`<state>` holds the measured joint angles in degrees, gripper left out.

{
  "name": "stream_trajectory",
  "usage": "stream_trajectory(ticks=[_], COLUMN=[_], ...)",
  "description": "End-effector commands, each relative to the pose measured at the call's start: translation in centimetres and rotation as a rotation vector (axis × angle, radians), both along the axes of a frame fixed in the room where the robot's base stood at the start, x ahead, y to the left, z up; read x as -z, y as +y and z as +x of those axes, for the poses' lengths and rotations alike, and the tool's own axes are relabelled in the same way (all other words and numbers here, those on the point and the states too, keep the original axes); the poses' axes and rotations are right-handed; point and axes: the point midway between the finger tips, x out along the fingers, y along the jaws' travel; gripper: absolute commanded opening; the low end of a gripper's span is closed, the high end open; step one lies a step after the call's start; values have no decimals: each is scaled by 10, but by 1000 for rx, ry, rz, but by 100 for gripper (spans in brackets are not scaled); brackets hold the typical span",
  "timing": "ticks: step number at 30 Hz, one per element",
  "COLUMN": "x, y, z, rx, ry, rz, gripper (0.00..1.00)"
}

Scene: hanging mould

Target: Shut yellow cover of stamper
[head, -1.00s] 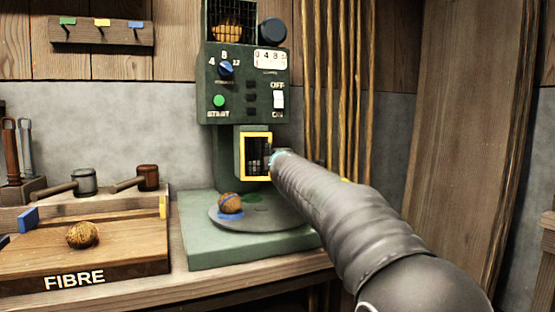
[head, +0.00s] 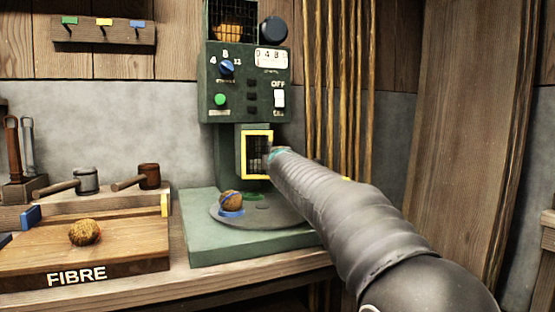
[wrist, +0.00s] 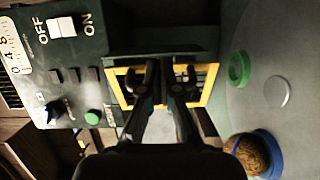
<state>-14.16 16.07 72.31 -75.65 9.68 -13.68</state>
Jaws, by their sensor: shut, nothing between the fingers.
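The stamper (head: 245,90) is a tall green machine on the bench. Its yellow cover (head: 257,150), a yellow frame with a dark grille, is upright on the lower front above the round plate. I cannot tell how far it stands open. In the wrist view the yellow frame (wrist: 209,82) lies just beyond my gripper (wrist: 162,78), whose fingers are shut and empty and hide part of the grille. Whether they touch it is unclear. In the head view my gripper is mostly hidden by my arm, at the cover's right edge.
A brown ball in a blue ring (head: 231,202) sits on the round plate (head: 262,217) below the cover. Ropes (head: 340,80) hang behind my arm at right.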

Motion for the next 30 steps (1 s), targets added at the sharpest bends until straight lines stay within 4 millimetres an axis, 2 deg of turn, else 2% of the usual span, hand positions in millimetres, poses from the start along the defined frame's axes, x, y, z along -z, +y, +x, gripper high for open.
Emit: stream_trajectory(ticks=[5, 7, 18, 26, 30], x=[2, -2, -2, -6, -31], y=[0, -12, -38, -50, -61], z=[-23, -33, -88, -102, -106], rx=[7, 11, 0, 3, 17], ry=[-3, -2, -1, -1, -4], rz=[1, 0, -1, 0, 2], gripper=[0, 0, 0, 0, 0])
